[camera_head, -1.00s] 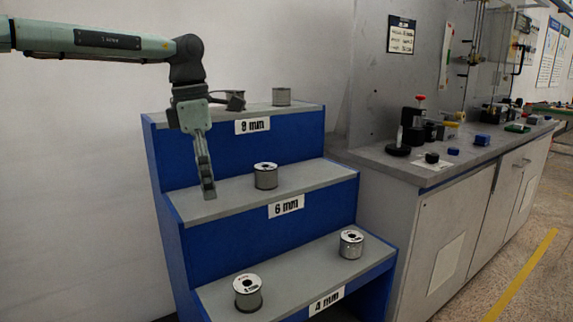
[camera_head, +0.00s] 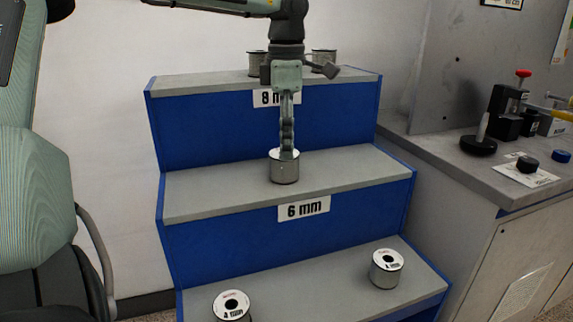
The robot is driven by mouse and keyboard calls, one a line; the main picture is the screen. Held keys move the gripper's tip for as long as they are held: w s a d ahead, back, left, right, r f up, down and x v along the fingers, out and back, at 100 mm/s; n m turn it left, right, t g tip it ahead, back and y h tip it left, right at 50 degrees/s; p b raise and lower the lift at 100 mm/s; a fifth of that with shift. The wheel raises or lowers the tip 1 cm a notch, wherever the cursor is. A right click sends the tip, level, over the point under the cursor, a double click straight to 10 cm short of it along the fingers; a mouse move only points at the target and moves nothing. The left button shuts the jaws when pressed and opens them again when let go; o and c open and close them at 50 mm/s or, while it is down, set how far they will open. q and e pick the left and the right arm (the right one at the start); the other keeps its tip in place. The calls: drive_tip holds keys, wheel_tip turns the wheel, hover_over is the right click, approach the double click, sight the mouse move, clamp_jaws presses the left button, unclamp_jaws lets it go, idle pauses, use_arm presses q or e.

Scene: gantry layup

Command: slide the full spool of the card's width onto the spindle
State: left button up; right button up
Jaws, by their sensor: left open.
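A grey wire spool (camera_head: 284,172) stands upright on the middle step, labelled 6 mm. My left gripper (camera_head: 287,153) points down at this spool, its fingertips overlapping the spool's top in the head view; its jaws are open. Whether they touch the spool I cannot tell. Two spools stand on the lower step: one front left (camera_head: 232,306), marked 4 mm, and one at the right (camera_head: 387,268). Two more stand on the top 8 mm step, left (camera_head: 257,64) and right (camera_head: 323,58). The card's text is unreadable, and I cannot identify the spindle with certainty. My right gripper is out of view.
The blue stepped rack (camera_head: 260,245) has grey treads. A grey bench (camera_head: 445,165) stands right of it, carrying a black round base with a post (camera_head: 478,144), black blocks and a white sheet (camera_head: 527,171). The middle step beside the spool is clear.

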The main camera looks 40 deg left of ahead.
sight(284, 162)
use_arm(q)
drive_tip(key=f, duration=0.5)
drive_tip(key=shift+s, duration=0.35)
drive_tip(key=shift+r, duration=0.15)
drive_tip(key=c, duration=1.7)
drive_tip(key=shift+o, duration=0.2)
